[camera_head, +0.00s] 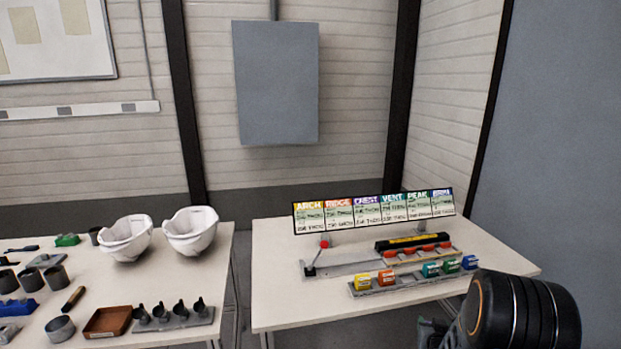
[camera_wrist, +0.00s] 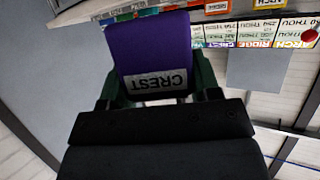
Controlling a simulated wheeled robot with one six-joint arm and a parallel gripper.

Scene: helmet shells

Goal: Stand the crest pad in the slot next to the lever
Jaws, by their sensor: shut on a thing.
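The crest pad (camera_wrist: 155,55) is purple with a white CREST label, upside down in the wrist view. My gripper (camera_wrist: 157,82) is shut on it, with a dark green finger at each side. In the head view, my arm blocks the lower right and the pad cannot be made out. The lever (camera_head: 318,256) has a red knob and stands at the left end of a grey fixture (camera_head: 350,266) on the right table. The slot beside the lever is too small to make out clearly.
A pad rack (camera_head: 408,284) at the front holds yellow (camera_head: 364,283), orange (camera_head: 386,277), green and blue pads, with a gap after orange. A label board (camera_head: 375,212) stands behind. The left table holds two white helmet shells (camera_head: 190,231), cups and a brown tray (camera_head: 107,322).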

